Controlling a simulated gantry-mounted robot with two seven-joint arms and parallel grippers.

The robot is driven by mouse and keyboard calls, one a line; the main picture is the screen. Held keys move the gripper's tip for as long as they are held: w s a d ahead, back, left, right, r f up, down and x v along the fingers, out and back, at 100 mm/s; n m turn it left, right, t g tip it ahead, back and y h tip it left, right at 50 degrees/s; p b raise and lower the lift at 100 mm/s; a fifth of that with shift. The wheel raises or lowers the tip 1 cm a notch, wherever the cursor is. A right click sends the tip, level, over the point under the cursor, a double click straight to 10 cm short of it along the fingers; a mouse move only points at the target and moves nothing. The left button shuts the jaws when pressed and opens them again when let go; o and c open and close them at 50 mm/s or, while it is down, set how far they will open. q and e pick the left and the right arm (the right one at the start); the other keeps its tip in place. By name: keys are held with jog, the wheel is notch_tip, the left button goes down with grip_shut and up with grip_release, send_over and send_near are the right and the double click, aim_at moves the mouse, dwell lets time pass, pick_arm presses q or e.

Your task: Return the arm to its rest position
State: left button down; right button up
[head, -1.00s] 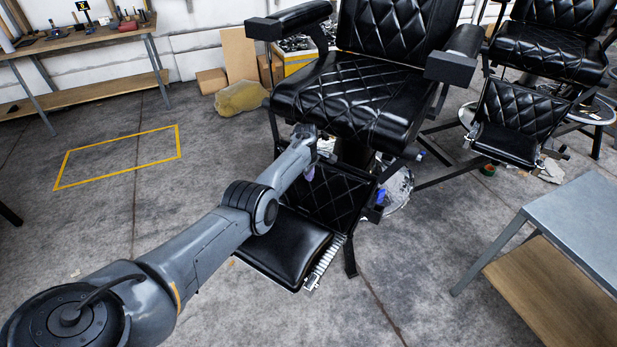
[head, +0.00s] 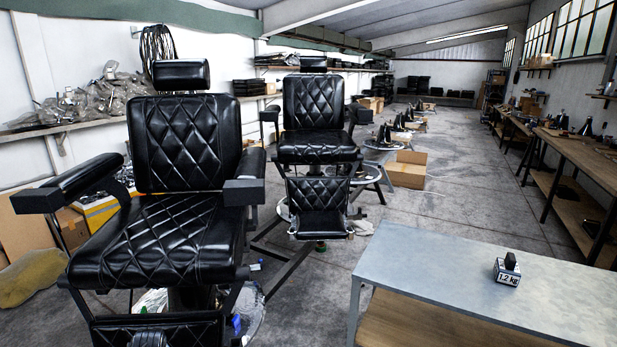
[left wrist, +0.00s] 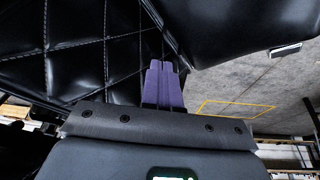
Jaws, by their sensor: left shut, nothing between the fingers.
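My left gripper (left wrist: 164,82) shows in the left wrist view, its purple fingers together with nothing between them. Black quilted upholstery (left wrist: 75,45) lies behind and to the left of the fingers, and a smooth black panel (left wrist: 225,28) is at the upper right. Whether the fingers touch the upholstery I cannot tell. In the head view the nearest black barber chair (head: 185,145) stands at the left, upright, with its lower front cut off by the frame edge. I cannot make out my left gripper there. My right gripper is in neither view.
A second barber chair (head: 318,120) stands behind the first. Cardboard boxes (head: 408,170) lie farther back. Concrete floor (head: 470,190) is open down the middle aisle.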

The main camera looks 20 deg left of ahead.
pick_arm(q)
jog(key=s+d+m+t+p, duration=0.1)
jog(key=s+d+m, duration=0.3)
jog(key=d, duration=0.3)
jog(key=s+d+m+p, duration=0.1)
jog(key=s+d+m, duration=0.25)
jog(key=d, duration=0.35)
jog(key=s+d+r+m+h+p, duration=0.15)
jog(key=s+d+r+m, duration=0.3)
jog(key=s+d, duration=0.55)
jog(key=s+d+r+m+h+p, duration=0.15)
jog(key=s+d+r+m, duration=0.3)
jog(key=s+d, duration=0.6)
notch_tip(320, 180, up, 39)
jog(key=d+t+p, duration=0.1)
jog(key=p, duration=3.7)
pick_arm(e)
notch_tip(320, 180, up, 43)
pick_arm(q)
notch_tip(320, 180, down, 75)
jog(key=b, duration=7.5)
jog(key=shift+s+h, duration=0.15)
jog(key=shift+h, duration=0.25)
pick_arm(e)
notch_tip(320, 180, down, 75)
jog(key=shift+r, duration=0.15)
pick_arm(q)
jog(key=shift+n, duration=0.25)
